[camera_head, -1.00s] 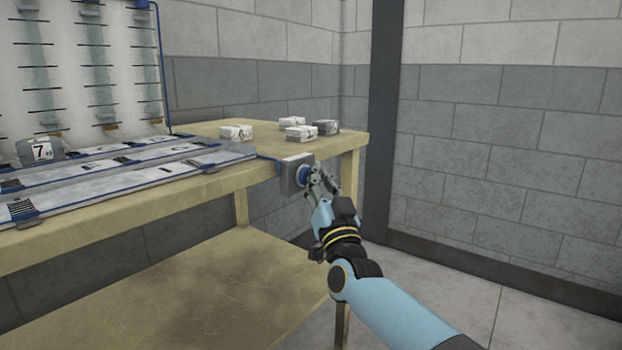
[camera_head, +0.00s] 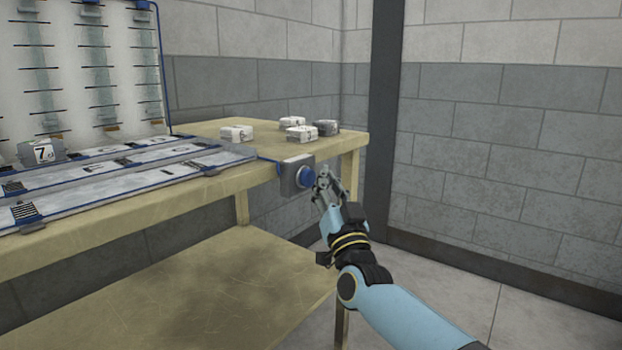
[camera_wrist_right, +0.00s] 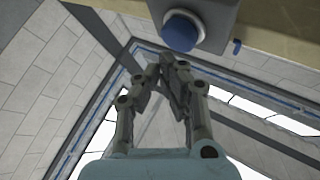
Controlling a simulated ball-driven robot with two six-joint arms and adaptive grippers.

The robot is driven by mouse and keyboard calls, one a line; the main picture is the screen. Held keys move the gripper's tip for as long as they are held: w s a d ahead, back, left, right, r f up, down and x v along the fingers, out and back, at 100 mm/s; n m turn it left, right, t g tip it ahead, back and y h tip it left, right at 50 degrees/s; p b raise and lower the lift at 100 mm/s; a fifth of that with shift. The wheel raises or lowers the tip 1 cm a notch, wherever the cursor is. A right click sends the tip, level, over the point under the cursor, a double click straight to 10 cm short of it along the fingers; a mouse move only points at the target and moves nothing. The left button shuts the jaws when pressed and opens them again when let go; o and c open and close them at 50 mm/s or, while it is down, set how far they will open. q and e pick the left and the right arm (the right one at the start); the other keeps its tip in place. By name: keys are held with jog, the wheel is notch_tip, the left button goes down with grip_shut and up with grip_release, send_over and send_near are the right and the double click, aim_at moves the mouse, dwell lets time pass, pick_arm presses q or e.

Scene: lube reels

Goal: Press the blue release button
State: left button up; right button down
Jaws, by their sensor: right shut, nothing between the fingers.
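The blue release button (camera_head: 305,177) sits on a grey box (camera_head: 290,172) fixed to the front edge of the table. It also shows in the right wrist view as a blue knob (camera_wrist_right: 181,31) on the grey box (camera_wrist_right: 212,12). My right gripper (camera_head: 325,172) is shut and empty, just right of the button, with a small gap between them in the head view. In the right wrist view its fingertips (camera_wrist_right: 166,60) lie just below the button and do not cover it. My left gripper is not in view.
The wooden table (camera_head: 190,197) carries long blue-edged trays (camera_head: 120,185) and a numbered block (camera_head: 43,152) at the left. Several small blocks (camera_head: 236,133) lie at its back right. A lower shelf (camera_head: 220,295) is bare. Open floor lies to the right.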

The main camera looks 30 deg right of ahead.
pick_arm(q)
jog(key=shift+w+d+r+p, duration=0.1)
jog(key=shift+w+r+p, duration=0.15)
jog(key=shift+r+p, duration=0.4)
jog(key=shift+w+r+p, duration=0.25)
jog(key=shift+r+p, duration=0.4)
pick_arm(e)
jog(key=shift+s+d, duration=0.3)
jog(key=shift+s, duration=0.45)
jog(key=shift+s+d, duration=0.35)
jog(key=shift+s, duration=0.45)
jog(key=shift+s+d, duration=0.3)
jog(key=shift+s, duration=0.45)
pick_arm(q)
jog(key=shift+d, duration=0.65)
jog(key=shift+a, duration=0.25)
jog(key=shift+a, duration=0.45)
